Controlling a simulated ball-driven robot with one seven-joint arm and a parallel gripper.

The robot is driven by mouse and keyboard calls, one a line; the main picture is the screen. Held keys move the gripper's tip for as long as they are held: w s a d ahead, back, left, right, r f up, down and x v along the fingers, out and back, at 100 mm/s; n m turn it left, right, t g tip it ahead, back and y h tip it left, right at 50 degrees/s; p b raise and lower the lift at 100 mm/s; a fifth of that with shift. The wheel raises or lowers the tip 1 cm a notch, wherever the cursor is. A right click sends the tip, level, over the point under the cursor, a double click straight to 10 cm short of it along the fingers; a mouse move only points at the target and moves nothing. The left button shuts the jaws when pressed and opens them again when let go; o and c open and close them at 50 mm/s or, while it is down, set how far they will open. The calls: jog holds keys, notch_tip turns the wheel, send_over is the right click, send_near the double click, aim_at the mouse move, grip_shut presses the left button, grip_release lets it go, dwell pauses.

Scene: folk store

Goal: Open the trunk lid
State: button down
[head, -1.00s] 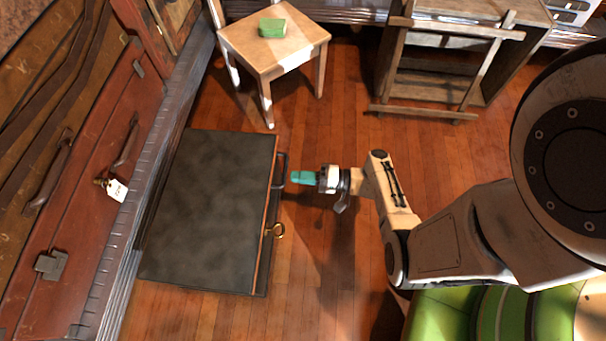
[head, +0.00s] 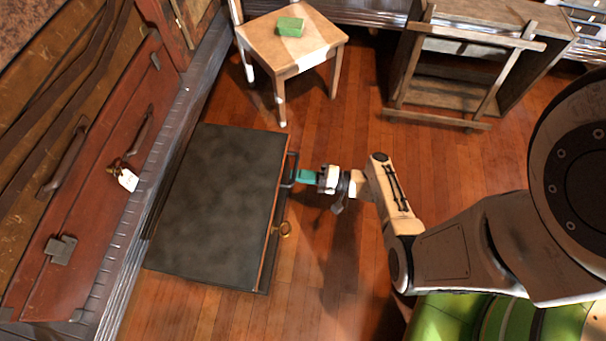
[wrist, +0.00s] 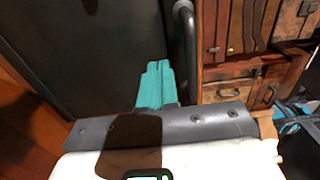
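The trunk (head: 215,205) lies on the wooden floor with its dark, flat lid down. A dark bar handle (head: 290,168) stands out from its right edge. A brass ring-shaped piece (head: 285,229) sits lower on the same edge. My gripper (head: 301,177) has teal fingers, with their tips at the handle; I cannot tell whether they touch it. In the wrist view, the teal fingers (wrist: 157,85) look pressed together with nothing visible between them. The handle (wrist: 188,50) shows just beyond and to the right of them, and the dark lid (wrist: 80,50) fills the upper left.
A red trunk (head: 105,170) with a white tag stands along the left. A wooden frame stand (head: 455,70) is at the back right.

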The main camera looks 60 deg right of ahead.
aim_at(282, 164)
jog(key=shift+x, duration=1.15)
jog(key=shift+s+d, duration=0.1)
jog(key=shift+s, duration=0.25)
jog(key=shift+r+p, duration=1.1)
jog(key=shift+r, duration=0.25)
jog(key=shift+r+p, duration=1.2)
jog(key=shift+r, duration=0.15)
jog(key=shift+w, duration=0.1)
